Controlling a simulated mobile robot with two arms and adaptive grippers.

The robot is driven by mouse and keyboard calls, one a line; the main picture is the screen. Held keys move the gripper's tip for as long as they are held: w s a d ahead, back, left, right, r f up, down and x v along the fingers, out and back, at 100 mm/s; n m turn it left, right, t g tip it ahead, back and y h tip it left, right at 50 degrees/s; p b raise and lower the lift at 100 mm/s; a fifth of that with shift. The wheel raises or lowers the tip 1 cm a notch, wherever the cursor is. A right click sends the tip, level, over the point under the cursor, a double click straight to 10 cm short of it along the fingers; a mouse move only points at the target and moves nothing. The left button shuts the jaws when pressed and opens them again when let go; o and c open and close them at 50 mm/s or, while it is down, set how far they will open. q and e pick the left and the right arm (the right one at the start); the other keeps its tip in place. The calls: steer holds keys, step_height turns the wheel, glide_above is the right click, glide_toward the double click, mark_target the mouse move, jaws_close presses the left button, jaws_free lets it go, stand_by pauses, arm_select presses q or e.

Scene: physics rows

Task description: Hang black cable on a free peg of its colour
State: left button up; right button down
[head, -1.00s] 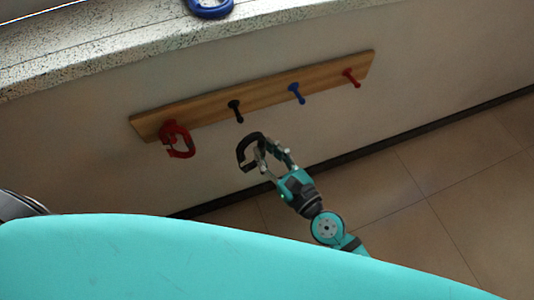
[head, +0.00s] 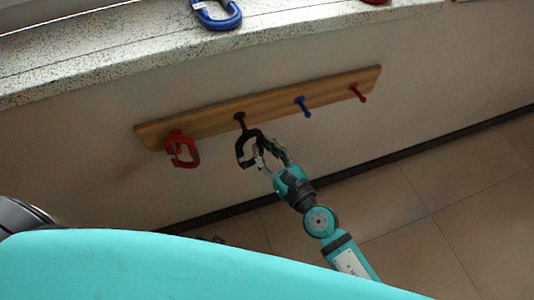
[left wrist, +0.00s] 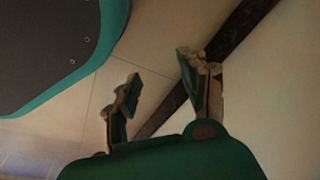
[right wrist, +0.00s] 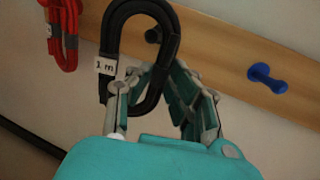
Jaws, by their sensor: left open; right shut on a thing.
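The black cable (head: 242,152), a coiled loop with a "1 m" tag, is held in my right gripper (head: 266,158). In the right wrist view the cable (right wrist: 111,40) stands up from the shut fingers (right wrist: 165,95). The black peg (head: 240,121) is on the wooden rack, just above the cable in the head view. In the right wrist view the black peg's tip (right wrist: 153,36) shows inside the loop's opening; I cannot tell whether the peg passes through it. My left gripper (left wrist: 158,82) is open and empty in the left wrist view, away from the rack.
The wooden rack (head: 275,99) is on the wall. A red cable (head: 183,152) hangs at its left end. The blue peg (head: 303,104) and right red peg (head: 357,93) are bare. A blue cable (head: 218,15) lies on the speckled ledge (head: 120,55) above.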

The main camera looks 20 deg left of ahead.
mark_target(249, 124)
steer(key=shift+w+a+f+b, duration=0.15)
steer(key=shift+w+a, duration=0.3)
steer(key=shift+w, duration=0.25)
steer(key=shift+w+a+r+b, duration=0.1)
steer(key=shift+w+a+b, duration=0.05)
steer(key=shift+w+a, duration=0.4)
steer(key=shift+w+a+f, duration=0.1)
steer(key=shift+w+a, duration=0.2)
steer(key=shift+w, duration=0.4)
steer(key=shift+w+a+f+b, duration=0.2)
steer(key=shift+w+f+b, duration=0.05)
steer(key=shift+b, duration=0.2)
steer(key=shift+w+a+f, duration=0.15)
steer(key=shift+w+f, duration=0.15)
arm_select(q)
steer(key=w+r, duration=0.3)
steer(key=r, duration=0.3)
steer(key=shift+w+d, duration=0.2)
steer(key=shift+s+r, duration=0.1)
